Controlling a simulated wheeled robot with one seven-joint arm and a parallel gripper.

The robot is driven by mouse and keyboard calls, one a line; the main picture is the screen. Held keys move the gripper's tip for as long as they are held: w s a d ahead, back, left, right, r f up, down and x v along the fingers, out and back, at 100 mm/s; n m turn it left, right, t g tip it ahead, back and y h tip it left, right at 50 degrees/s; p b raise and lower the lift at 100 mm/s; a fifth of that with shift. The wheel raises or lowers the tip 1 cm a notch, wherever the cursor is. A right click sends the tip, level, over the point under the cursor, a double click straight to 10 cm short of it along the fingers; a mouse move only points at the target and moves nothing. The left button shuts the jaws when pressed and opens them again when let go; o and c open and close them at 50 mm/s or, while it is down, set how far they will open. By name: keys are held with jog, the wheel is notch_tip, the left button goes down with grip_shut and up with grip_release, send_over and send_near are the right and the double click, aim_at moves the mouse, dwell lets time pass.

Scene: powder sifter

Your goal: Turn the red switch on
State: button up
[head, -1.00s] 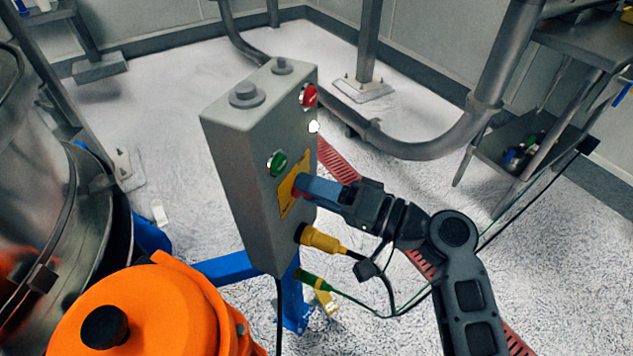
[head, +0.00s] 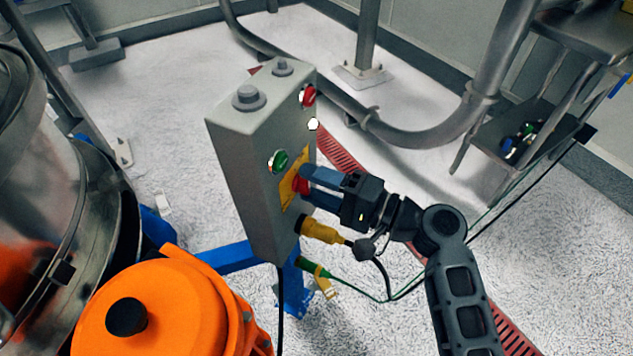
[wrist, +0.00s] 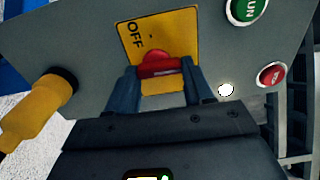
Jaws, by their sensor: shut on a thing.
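The red switch (head: 301,187) sits on a yellow plate (head: 287,192) on the front of a grey control box (head: 241,180). In the wrist view the red switch (wrist: 161,65) shows between my fingertips, and the plate (wrist: 185,22) reads "OFF" at its upper left. My gripper (head: 312,187) is shut on the switch, with one blue finger on each side; it also shows in the wrist view (wrist: 160,75). The switch handle lies nearly level across the wrist view. The lower part of the plate is partly hidden by my fingers.
A green button (head: 278,161), a red button (head: 308,96) and a white light (head: 313,124) are on the same box face. Yellow (head: 320,231) and green (head: 313,267) plugs stick out below my gripper. An orange lidded part (head: 165,310) stands at lower left.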

jog(key=shift+d+f, duration=0.1)
jog(key=o, duration=1)
jog(key=shift+o, duration=0.2)
jog(key=v, duration=0.7)
jog(key=shift+d+b, duration=0.35)
jog(key=shift+s, duration=0.1)
